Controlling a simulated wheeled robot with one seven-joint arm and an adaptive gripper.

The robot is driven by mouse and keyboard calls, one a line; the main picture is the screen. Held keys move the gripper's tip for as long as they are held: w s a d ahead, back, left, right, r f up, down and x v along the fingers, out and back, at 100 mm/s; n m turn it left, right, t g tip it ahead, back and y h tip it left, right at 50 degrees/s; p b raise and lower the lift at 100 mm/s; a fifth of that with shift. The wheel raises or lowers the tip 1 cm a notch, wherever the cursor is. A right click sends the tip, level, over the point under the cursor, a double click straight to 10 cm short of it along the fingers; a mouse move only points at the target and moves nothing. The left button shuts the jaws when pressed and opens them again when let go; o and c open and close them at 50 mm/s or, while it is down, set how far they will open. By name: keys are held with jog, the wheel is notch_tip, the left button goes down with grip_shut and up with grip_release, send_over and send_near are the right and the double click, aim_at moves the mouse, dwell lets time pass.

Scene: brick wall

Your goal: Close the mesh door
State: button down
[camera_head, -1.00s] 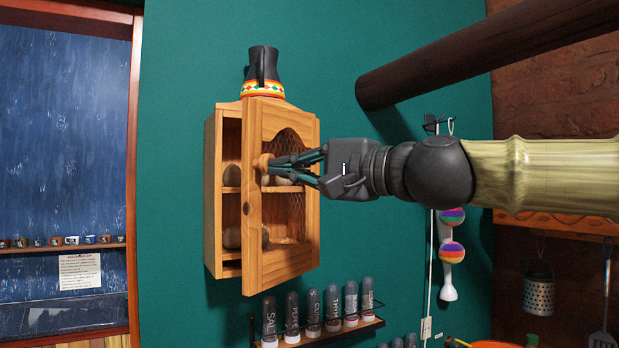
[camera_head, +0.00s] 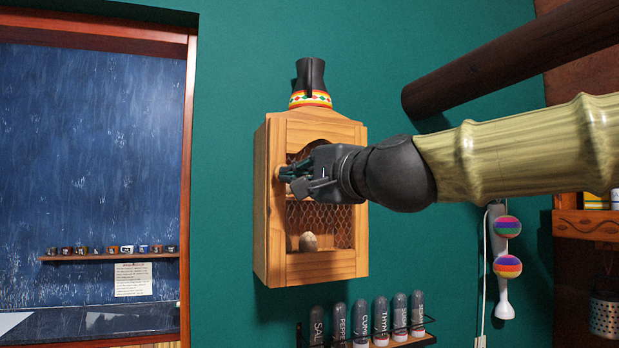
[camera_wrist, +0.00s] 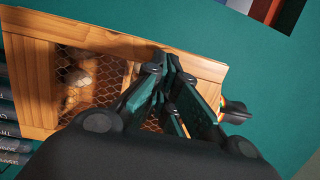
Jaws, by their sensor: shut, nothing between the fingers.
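The mesh door (camera_head: 347,262) is the wooden-framed front of a small wall cabinet (camera_head: 262,200). In the head view it lies flush, or nearly so, against the cabinet front; I cannot see a gap. My gripper (camera_head: 287,180) is at the left side of the door, by its round wooden knob (camera_head: 280,172), which is mostly hidden behind the fingers. The fingers are shut with nothing between them. In the wrist view the gripper (camera_wrist: 170,70) is close in front of the door (camera_wrist: 40,80), and its fingers hide part of the mesh. I cannot tell whether they touch the door.
A black jug with a patterned band (camera_head: 310,85) stands on the cabinet. An egg-like object (camera_head: 308,242) shows behind the mesh. A rack of labelled spice tubes (camera_head: 383,322) hangs below. A dark beam (camera_head: 480,75) crosses the upper right.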

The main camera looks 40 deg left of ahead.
jog(key=shift+x, duration=0.8)
jog(key=shift+s, duration=0.1)
jog(key=shift+f, duration=0.1)
